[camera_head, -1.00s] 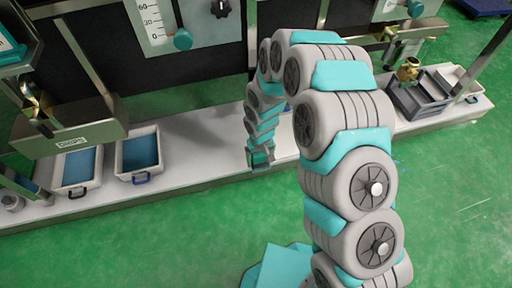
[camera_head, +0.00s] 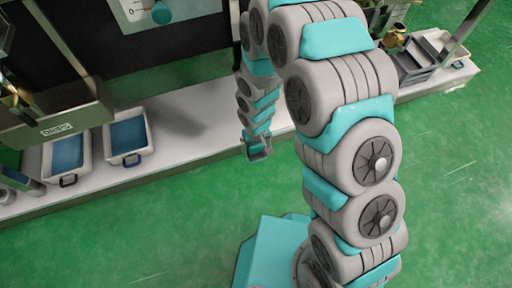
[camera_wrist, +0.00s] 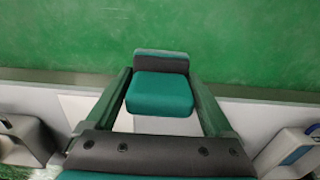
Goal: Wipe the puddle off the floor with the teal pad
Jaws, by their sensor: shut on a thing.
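My gripper (camera_head: 257,150) hangs just past the front edge of the pale ledge, over green floor. In the wrist view, my gripper (camera_wrist: 160,78) is shut on the teal pad (camera_wrist: 160,92), a teal block with a dark grey band along its far edge, held between the two fingers. The pad cannot be made out in the head view. I cannot make out the puddle in either current view; my arm covers part of the floor in the head view.
The pale ledge (camera_head: 180,150) runs across the scene under a dark machine. Two trays with blue inside, one left (camera_head: 66,152) and one right (camera_head: 127,137), stand on it at left. Grey crates (camera_head: 416,60) stand at its right end. Green floor (camera_head: 130,235) in front is open.

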